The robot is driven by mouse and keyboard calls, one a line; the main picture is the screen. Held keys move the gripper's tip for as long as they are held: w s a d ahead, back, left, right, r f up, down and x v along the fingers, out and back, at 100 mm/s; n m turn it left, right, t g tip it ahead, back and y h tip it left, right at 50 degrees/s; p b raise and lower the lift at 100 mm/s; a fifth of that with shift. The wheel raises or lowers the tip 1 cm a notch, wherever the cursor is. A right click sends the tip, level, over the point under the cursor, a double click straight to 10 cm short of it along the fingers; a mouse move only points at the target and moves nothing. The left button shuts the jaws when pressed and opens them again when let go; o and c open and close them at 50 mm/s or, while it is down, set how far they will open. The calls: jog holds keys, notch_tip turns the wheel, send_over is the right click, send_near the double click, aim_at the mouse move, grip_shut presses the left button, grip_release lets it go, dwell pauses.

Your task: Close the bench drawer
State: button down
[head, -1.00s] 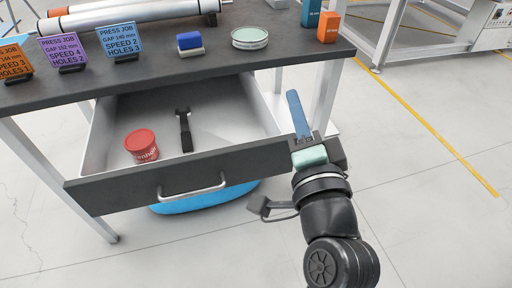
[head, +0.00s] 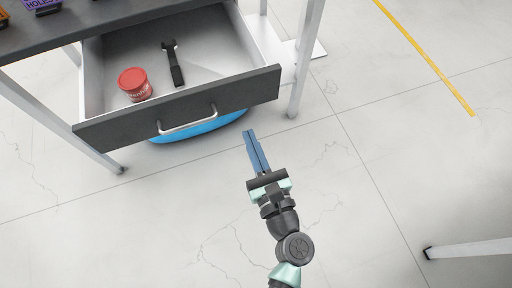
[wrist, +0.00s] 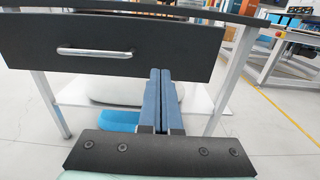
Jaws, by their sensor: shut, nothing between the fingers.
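The bench drawer (head: 240,93) stands pulled out below the dark bench top, with a dark front and a silver bar handle (head: 188,123). Inside it lie a red-lidded tin (head: 134,85) and a black tool (head: 174,64). My gripper (head: 250,133) is shut and empty, its blue fingers together, in front of and to the right of the handle, apart from the drawer front. In the wrist view the fingers (wrist: 160,75) point toward the bench, below the right part of the drawer front (wrist: 190,45), and the handle (wrist: 95,51) is to their left.
A blue rounded object (head: 205,126) lies under the drawer. Bench legs (head: 305,60) stand on both sides. The floor in front and to the right is clear up to a pale bar (head: 470,249) at the lower right.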

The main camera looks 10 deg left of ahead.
aim_at(234, 99)
jog(key=x, duration=0.8)
jog(key=shift+w+a+b, duration=0.3)
jog(key=shift+b, duration=0.05)
